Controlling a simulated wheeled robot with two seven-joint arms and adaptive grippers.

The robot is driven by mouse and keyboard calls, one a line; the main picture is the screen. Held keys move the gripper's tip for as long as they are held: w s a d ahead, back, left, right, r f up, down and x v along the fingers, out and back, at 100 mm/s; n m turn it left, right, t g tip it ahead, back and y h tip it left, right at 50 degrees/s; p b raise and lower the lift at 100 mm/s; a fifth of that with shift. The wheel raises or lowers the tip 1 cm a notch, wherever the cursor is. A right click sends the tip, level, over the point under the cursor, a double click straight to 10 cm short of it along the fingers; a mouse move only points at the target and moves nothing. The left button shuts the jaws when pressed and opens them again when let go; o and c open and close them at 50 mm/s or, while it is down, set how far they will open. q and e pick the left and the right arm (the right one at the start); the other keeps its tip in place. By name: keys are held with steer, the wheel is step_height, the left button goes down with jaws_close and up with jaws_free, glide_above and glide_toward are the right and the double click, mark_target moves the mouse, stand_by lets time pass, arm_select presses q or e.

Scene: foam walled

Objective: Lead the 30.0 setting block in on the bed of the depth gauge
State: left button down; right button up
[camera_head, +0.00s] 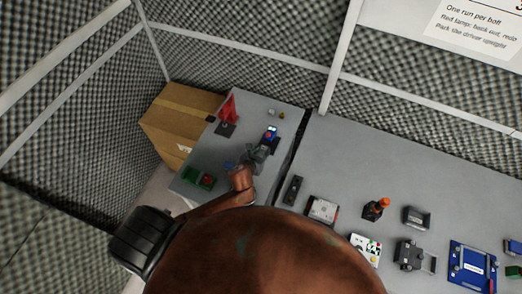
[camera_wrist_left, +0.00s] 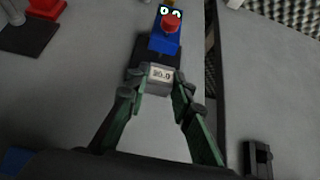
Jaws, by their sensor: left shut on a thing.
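The depth gauge (camera_head: 271,132) stands on the left grey table, with a blue body and a red part. In the left wrist view the gauge (camera_wrist_left: 163,45) is blue with a red knob, two round white marks on top and a dark base. The setting block (camera_wrist_left: 161,75) is grey with a pale label that seems to read 30.0. My left gripper (camera_wrist_left: 159,88) is shut on the block and holds it right in front of the gauge's dark base; I cannot tell whether they touch. In the head view my left gripper (camera_head: 257,155) is just below the gauge and hides the block.
A red flag-like piece (camera_head: 229,110) on a dark base stands left of the gauge. A dark slotted block (camera_head: 292,190) is to the right, across the table gap. A cardboard box (camera_head: 180,120) stands at the left.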

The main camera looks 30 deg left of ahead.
mark_target(267, 144)
arm_select(q)
steer(key=shift+s+a+f, duration=0.15)
steer(key=shift+s+f, duration=0.3)
steer(key=shift+f, duration=0.35)
steer(key=shift+p, duration=0.55)
steer(key=shift+w+a+f+b, duration=0.1)
steer(key=shift+w+f+b, duration=0.35)
steer(key=shift+f, duration=0.25)
steer(key=shift+w+f+b, duration=0.3)
steer(key=shift+w+f, duration=0.2)
steer(key=shift+f, duration=0.2)
steer(key=shift+w+a, duration=0.1)
steer(key=shift+w, duration=2.35)
steer(key=c, duration=1.6)
jaws_free()
